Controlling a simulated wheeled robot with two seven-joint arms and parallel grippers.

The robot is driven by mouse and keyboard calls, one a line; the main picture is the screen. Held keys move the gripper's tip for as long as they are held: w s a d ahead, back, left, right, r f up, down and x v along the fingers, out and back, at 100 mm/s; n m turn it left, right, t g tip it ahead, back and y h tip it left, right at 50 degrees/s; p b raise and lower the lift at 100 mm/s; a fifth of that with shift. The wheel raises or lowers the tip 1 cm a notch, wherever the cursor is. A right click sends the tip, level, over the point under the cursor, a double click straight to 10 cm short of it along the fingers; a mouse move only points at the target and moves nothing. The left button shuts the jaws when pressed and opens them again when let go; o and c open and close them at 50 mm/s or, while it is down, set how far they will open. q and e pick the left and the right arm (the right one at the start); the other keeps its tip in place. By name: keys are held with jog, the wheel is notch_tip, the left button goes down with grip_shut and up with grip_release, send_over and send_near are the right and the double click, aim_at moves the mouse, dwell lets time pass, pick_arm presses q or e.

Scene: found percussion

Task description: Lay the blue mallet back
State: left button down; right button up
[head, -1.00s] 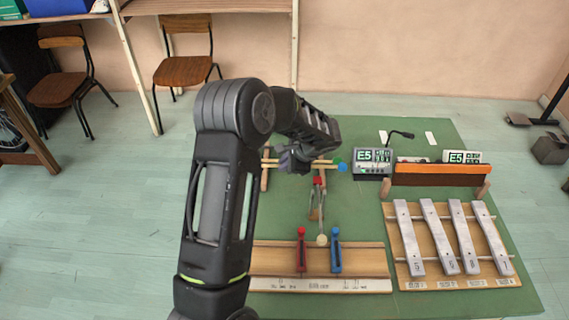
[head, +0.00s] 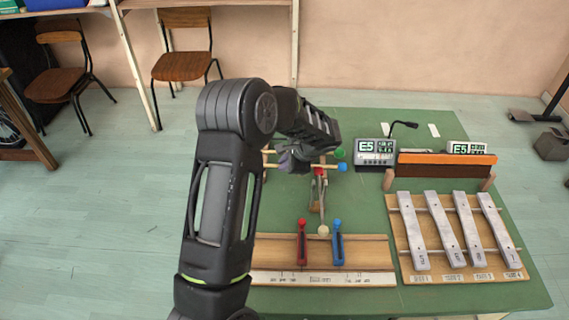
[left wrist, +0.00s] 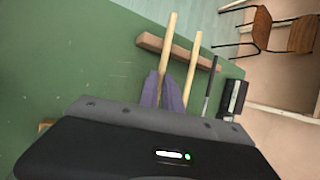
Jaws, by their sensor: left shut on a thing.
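My left gripper (head: 292,161) is shut on the wooden handle of the blue mallet, whose round blue head (head: 342,167) sticks out to its right. In the left wrist view, the purple-grey fingers (left wrist: 163,92) close around this pale handle (left wrist: 170,40). A second handle (left wrist: 193,62) lies beside it, apart from the fingers; the green mallet's head (head: 340,153) shows just beyond the blue one. Both handles cross a brown wooden bar (left wrist: 150,43) of a rack. I cannot tell whether the held handle touches the bar. My right gripper is out of view.
On the green table (head: 450,290) stand a board with a red lever (head: 301,243) and a blue lever (head: 337,247), a rack of metal bars (head: 442,232), and a grey display box (head: 375,152). A red-topped stand (head: 319,172) is close to the blue head.

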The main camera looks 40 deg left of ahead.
pick_arm(q)
jog(key=shift+f+b, duration=0.3)
jog(key=c, duration=1.5)
grip_release()
jog(key=shift+o, duration=0.2)
jog(key=b+v, duration=0.1)
jog(key=v, duration=0.6)
jog(key=shift+d+r, duration=0.2)
jog(key=shift+r, duration=0.2)
